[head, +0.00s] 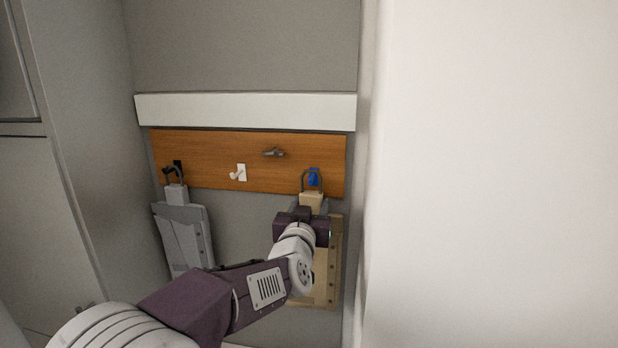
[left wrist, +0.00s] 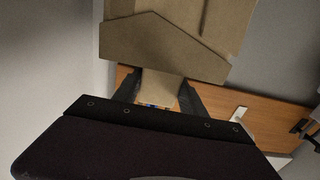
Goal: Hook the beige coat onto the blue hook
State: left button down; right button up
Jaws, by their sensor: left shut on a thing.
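The beige coat (head: 331,265) hangs upright at the right end of the wooden board, partly hidden behind my left arm. Its grey wire loop (head: 304,180) stands up from the beige top block and overlaps the blue hook (head: 314,177) in the head view. I cannot tell whether the loop is over the hook or only in front of it. My left gripper (head: 304,212) is shut on the coat's top block, just below the blue hook. The left wrist view shows the coat (left wrist: 168,42) with its block between the two dark fingers (left wrist: 160,88). My right gripper is not in view.
The wooden board (head: 210,150) also carries a white hook (head: 239,173), a dark grey hook (head: 273,152) and a black hook (head: 177,165) where a grey coat (head: 185,235) hangs. A white wall (head: 480,170) stands close on the right. A cabinet stands on the left.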

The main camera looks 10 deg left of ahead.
pick_arm(q)
jog(key=shift+w, duration=0.1)
jog(key=shift+w+f, duration=0.3)
jog(key=shift+w, duration=0.1)
jog(key=shift+w+f+b, duration=0.15)
jog(key=shift+f+b, duration=0.25)
jog(key=shift+b, duration=0.2)
dwell(0.9)
jog(key=c, duration=0.7)
grip_release()
jog(key=shift+o, duration=0.6)
jog(key=shift+f, duration=0.1)
